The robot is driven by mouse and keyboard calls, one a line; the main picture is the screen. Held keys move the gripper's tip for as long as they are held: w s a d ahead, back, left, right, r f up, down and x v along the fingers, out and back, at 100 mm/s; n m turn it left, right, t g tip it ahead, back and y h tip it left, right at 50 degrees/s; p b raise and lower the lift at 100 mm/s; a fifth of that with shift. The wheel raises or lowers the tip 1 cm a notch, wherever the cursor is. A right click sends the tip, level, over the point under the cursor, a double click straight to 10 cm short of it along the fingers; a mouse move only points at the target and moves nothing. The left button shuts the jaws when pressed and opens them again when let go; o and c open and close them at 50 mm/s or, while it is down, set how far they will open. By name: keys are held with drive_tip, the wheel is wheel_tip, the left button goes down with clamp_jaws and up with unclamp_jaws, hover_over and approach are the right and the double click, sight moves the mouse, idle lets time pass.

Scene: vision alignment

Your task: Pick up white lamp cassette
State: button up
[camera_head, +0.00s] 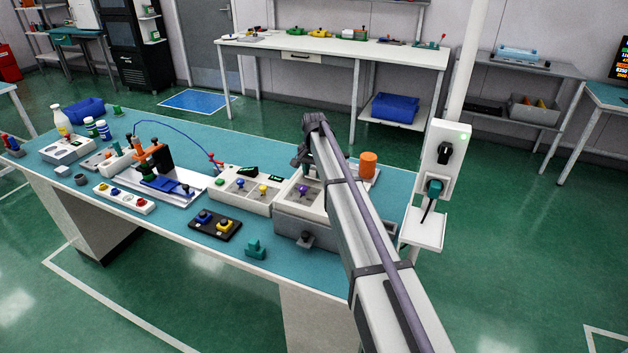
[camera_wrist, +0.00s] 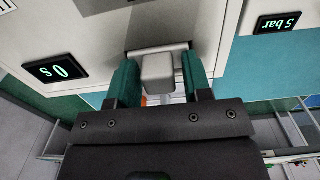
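A pale block-shaped handle (camera_wrist: 158,73) stands out from a light plate in the wrist view. It may belong to the white lamp cassette, but I cannot make out the cassette's whole body. My gripper (camera_wrist: 161,85) has its two teal fingers on either side of this handle, with what looks like a narrow gap beside it. The fingers look open around the handle rather than clamped on it. In the head view my arm reaches over the right end of the teal bench (camera_head: 232,238), and my fingers are hidden there.
A panel reading 0 s (camera_wrist: 56,71) and one reading 5 bar (camera_wrist: 278,22) flank the gripper. The bench holds a grey-white station (camera_head: 307,222), a white button box (camera_head: 240,190), a dark two-button box (camera_head: 215,224) and an orange cylinder (camera_head: 368,163). A white post stands right of the bench.

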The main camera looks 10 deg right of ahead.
drive_tip(key=c, duration=0.7)
drive_tip(key=shift+r, duration=0.15)
